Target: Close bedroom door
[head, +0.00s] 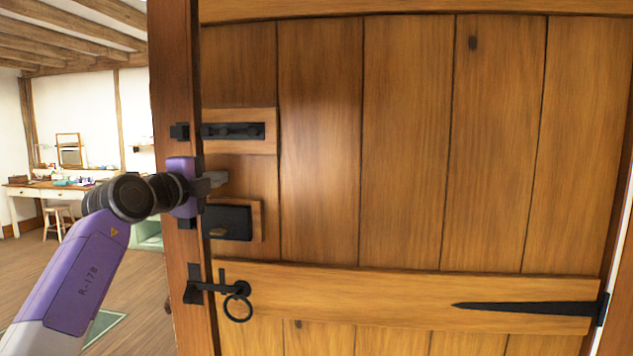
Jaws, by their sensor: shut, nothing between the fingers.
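The bedroom door (405,150) is a wooden plank door filling most of the head view. Its left edge appears close to the wooden post (175,70); whether it is fully closed I cannot tell. A black ring handle (238,308) with a latch bar is low on the door's left side. A black bolt (233,131) and a dark lock box (232,222) are above it. My gripper (218,179) is shut and empty, in front of the door's left edge between bolt and lock box. Contact with the door cannot be told.
A black strap hinge (530,308) is at the door's lower right. Left of the post, a bright room shows a desk (30,190) with small items, a wooden stool (58,220), a green rug (103,328) and open wooden floor (40,275).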

